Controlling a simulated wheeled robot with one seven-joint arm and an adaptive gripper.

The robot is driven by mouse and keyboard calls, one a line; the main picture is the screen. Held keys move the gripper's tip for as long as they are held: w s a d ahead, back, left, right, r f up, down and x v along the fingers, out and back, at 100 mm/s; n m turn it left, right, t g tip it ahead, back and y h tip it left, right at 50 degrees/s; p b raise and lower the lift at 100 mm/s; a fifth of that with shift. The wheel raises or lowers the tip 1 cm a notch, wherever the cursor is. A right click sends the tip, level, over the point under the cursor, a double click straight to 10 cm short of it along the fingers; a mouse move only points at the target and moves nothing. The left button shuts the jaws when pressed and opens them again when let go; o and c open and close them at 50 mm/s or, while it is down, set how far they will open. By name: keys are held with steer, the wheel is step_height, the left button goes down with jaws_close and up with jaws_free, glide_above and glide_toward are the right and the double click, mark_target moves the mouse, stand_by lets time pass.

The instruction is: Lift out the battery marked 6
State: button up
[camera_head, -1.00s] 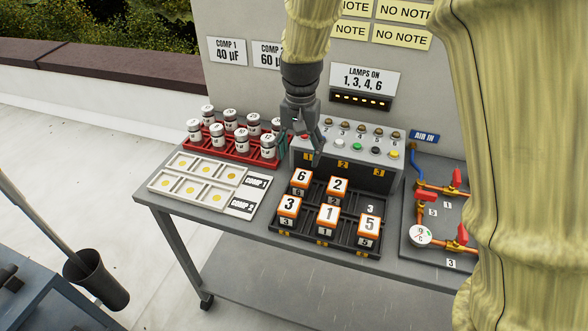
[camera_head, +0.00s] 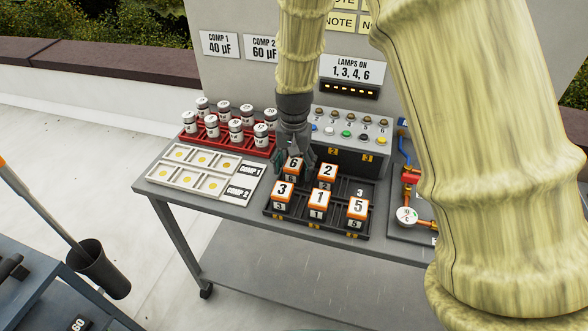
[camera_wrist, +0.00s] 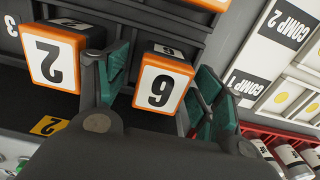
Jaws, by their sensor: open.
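The battery marked 6 (camera_head: 293,167) is a white-topped block with orange edges, standing in the back left slot of the black battery tray (camera_head: 270,213). In the wrist view the battery marked 6 (camera_wrist: 163,87) lies between my two teal-padded fingers. My gripper (camera_wrist: 160,85) is open around it, with a gap visible on the right-hand finger's side; the left-hand finger is close beside it, in the space toward the battery marked 2 (camera_wrist: 57,55). In the head view my gripper (camera_head: 293,158) points down at the tray's back left and partly hides that battery.
Batteries marked 2 (camera_head: 327,174), 3 (camera_head: 282,193), 1 (camera_head: 318,203) and 5 (camera_head: 357,210) stand in the same tray. A box with buttons and lamps (camera_head: 350,150) is right behind. White capacitor trays (camera_head: 190,185) and a red capacitor rack (camera_head: 225,142) are to the left.

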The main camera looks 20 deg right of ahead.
steer(key=shift+w+f, duration=0.2)
steer(key=shift+f, duration=0.4)
steer(key=shift+s+r, duration=0.15)
steer(key=shift+s, duration=0.05)
steer(key=shift+w, duration=0.15)
steer(key=c, duration=1.3)
steer(key=shift+c, duration=0.2)
